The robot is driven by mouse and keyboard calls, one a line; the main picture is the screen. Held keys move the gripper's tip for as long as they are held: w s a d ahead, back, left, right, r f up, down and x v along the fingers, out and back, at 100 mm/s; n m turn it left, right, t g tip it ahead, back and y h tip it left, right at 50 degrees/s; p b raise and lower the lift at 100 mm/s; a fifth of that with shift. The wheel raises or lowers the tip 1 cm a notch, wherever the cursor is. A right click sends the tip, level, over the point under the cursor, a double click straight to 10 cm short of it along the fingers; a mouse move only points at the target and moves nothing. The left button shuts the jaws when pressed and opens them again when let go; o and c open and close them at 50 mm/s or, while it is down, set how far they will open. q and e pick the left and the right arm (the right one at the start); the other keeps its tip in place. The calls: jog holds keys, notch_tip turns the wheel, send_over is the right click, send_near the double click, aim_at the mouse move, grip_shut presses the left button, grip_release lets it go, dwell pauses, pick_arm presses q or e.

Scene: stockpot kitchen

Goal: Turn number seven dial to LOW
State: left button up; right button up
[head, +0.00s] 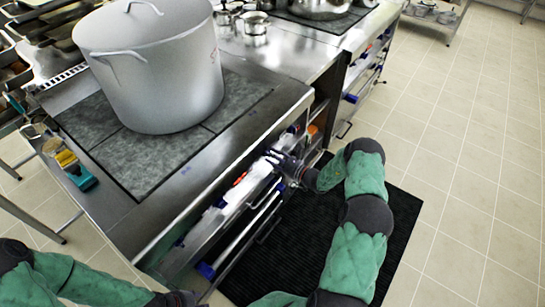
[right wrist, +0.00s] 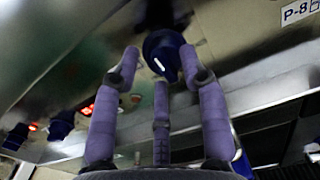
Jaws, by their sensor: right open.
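A dark blue dial (right wrist: 163,52) with a white mark sits on the stove's front panel in the right wrist view. My right gripper (right wrist: 166,76) is open, with its purple fingertips around or just in front of this dial; I cannot tell if they touch it. No number is readable on the dial. In the head view my right gripper (head: 277,160) is at the stove front and hides the panel behind it. My left gripper (head: 183,298) is at the bottom edge, partly seen, its finger state unclear.
More blue dials (right wrist: 62,124) with red lights are at left in the right wrist view. A label "P-8" (right wrist: 300,11) is at upper right. A large stockpot (head: 155,75) stands on the stove top. A black mat (head: 399,216) covers the floor in front.

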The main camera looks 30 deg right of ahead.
grip_shut()
jog(key=shift+m, duration=0.3)
jog(key=m+p, duration=0.1)
jog(key=m, duration=1.3)
jog(key=d+m+p, duration=0.1)
jog(key=m, duration=0.6)
jog(key=shift+w+f+p, duration=0.1)
jog(key=shift+p, duration=0.25)
dwell(0.4)
